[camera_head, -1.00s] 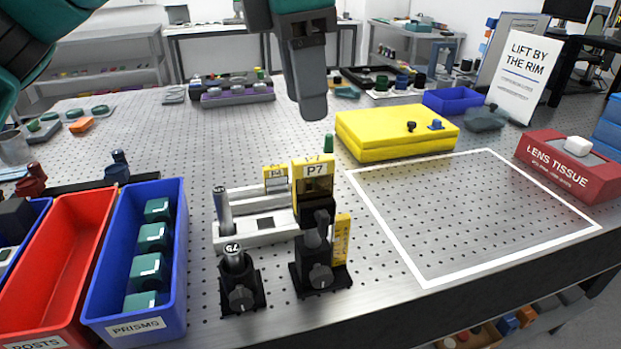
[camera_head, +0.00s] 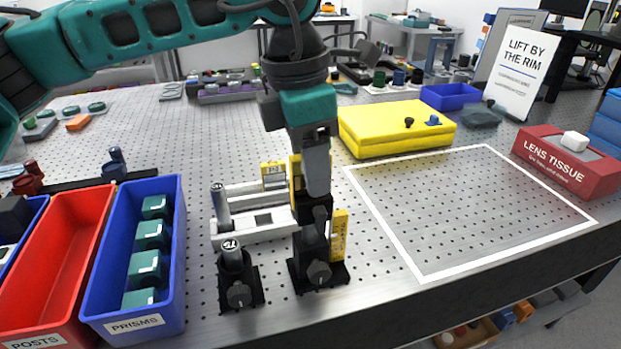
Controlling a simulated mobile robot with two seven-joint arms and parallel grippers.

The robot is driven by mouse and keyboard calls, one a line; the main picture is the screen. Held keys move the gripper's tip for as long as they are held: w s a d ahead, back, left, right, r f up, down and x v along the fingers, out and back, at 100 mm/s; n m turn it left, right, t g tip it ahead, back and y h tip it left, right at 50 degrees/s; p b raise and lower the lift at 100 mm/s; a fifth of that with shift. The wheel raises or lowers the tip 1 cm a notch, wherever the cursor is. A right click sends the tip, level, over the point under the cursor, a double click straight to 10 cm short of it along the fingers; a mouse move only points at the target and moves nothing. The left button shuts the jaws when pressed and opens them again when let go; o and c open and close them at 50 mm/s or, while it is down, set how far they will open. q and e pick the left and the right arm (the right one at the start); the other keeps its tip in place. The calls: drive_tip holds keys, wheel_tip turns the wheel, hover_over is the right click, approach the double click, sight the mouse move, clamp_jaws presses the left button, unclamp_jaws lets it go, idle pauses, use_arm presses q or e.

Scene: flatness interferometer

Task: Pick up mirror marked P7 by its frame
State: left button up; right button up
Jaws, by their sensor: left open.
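The mirror marked P7 has a yellow frame (camera_head: 296,172) and stands upright on a black mount (camera_head: 318,262) near the table's front. My left gripper (camera_head: 317,190) points down right in front of the frame and hides its P7 label and most of its face. The gripper is open; only one finger shows clearly, and I cannot tell whether it touches the frame. A second yellow-topped piece (camera_head: 273,172) stands just left and behind. My right gripper is not in view.
A black post holder marked 75 (camera_head: 236,280) stands close left. A white rail base (camera_head: 250,225) lies behind it. A blue prisms bin (camera_head: 168,280) and a red posts bin (camera_head: 60,260) stand left. A white-outlined area (camera_head: 470,210) at right is empty. A yellow case (camera_head: 385,135) lies behind.

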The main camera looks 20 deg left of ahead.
use_arm(q)
drive_tip(key=shift+c, duration=0.5)
clamp_jaws()
drive_tip(key=shift+r, duration=0.1)
